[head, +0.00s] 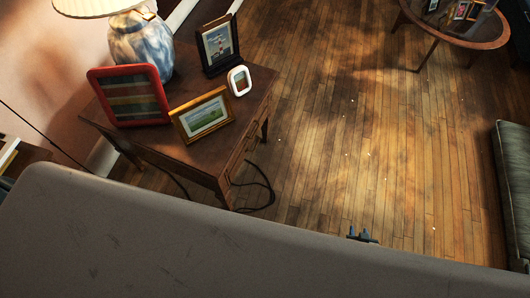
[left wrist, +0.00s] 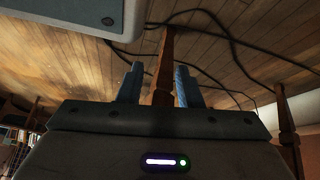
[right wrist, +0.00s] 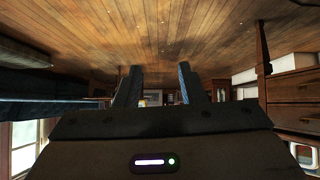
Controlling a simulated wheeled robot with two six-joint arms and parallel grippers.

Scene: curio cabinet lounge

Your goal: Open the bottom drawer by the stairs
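In the right wrist view, where the floor shows at the top, a wooden unit with drawer fronts (right wrist: 296,88) stands at the right edge. I cannot tell whether it is the one by the stairs; no stairs show clearly. My right gripper (right wrist: 158,84) is open and empty, apart from that unit. In the head view only its blue fingertips (head: 362,236) show, past the edge of my grey body. My left gripper (left wrist: 157,84) is open, with a wooden table leg (left wrist: 164,65) showing between and beyond its fingers. It is hidden in the head view.
A side table (head: 203,152) at the left bears a lamp (head: 140,45) and several picture frames. A black cable (head: 262,190) lies by its leg. A round table (head: 455,38) stands at the far right, a dark green seat (head: 513,180) at the right. The middle floor is clear.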

